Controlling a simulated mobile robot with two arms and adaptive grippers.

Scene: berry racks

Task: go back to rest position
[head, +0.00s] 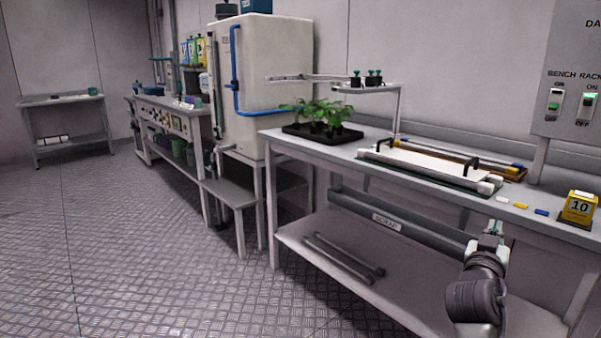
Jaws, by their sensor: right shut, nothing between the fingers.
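My right gripper (493,229) is in the lower right of the head view, at the end of my dark right arm. It is shut and empty, in front of the front edge of the bench (349,150). It is apart from the objects on the bench top. My left gripper is not in view.
The bench carries a tray of green plants (322,131), a white panel with black handles (430,164) and a yellow block marked 10 (579,208). A switch panel (571,80) is on the wall. A white tank (262,75) stands farther back. The floor at left is clear.

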